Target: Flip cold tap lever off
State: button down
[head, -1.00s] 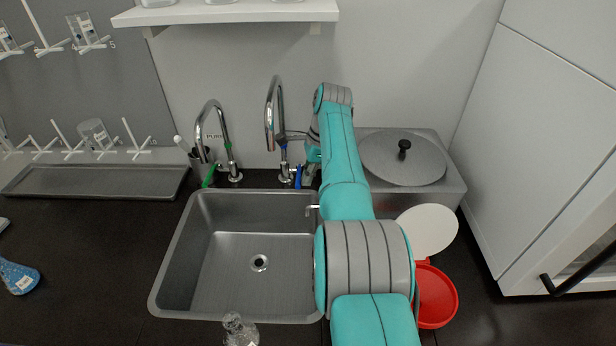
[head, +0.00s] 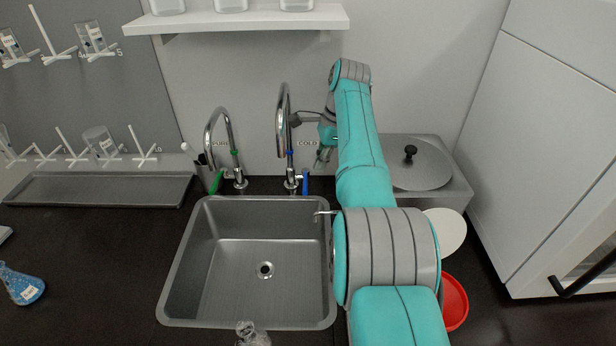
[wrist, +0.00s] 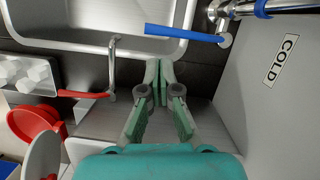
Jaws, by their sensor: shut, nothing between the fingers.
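The cold tap (head: 283,125) is a chrome gooseneck with a blue band, standing behind the sink beside a COLD label on the wall. Its blue lever (head: 305,184) sits on the right of the tap base, and in the head view it looks upright. In the wrist view the blue lever (wrist: 185,34) runs left from the tap's chrome body, over the sink's edge. My gripper (head: 322,165) is shut and empty, above and to the right of the lever. In the wrist view its fingertips (wrist: 159,64) are together, apart from the lever.
The steel sink (head: 185,285) lies in front of the taps. The PURE tap (head: 237,155) with a green lever (head: 217,182) stands to the left. A steel bath with a round lid (head: 425,172) stands right of my arm. A red-handled spigot (wrist: 84,94) shows in the wrist view.

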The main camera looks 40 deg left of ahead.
jog(key=shift+v, duration=1.5)
jog(key=shift+w+d, duration=0.15)
jog(key=shift+d, duration=0.05)
